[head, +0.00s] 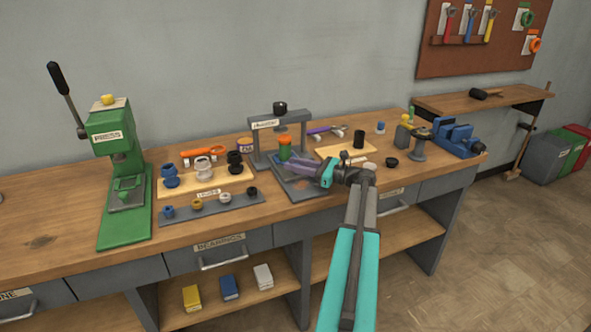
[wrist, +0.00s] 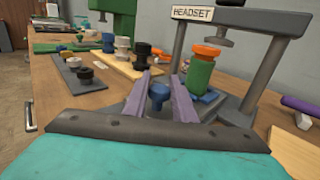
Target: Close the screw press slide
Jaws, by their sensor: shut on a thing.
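The grey screw press (head: 262,143), labelled HEADSET, stands on the bench with a dark screw knob on top. It also shows in the wrist view (wrist: 261,62). Its grey slide (head: 300,193) sticks out at the front. A green cylinder with an orange top (head: 284,151) stands upright under the frame; in the wrist view (wrist: 201,76) it has blue pieces at its foot. My gripper (head: 297,166) is low over the slide. In the wrist view its purple fingers (wrist: 163,84) are shut on a blue knob (wrist: 158,92). The knob's foot is partly hidden.
A green press (head: 120,140) with a black lever stands at left. Left of the screw press are a wooden board (head: 205,186) and a grey strip (head: 210,208) bearing cups and rings.

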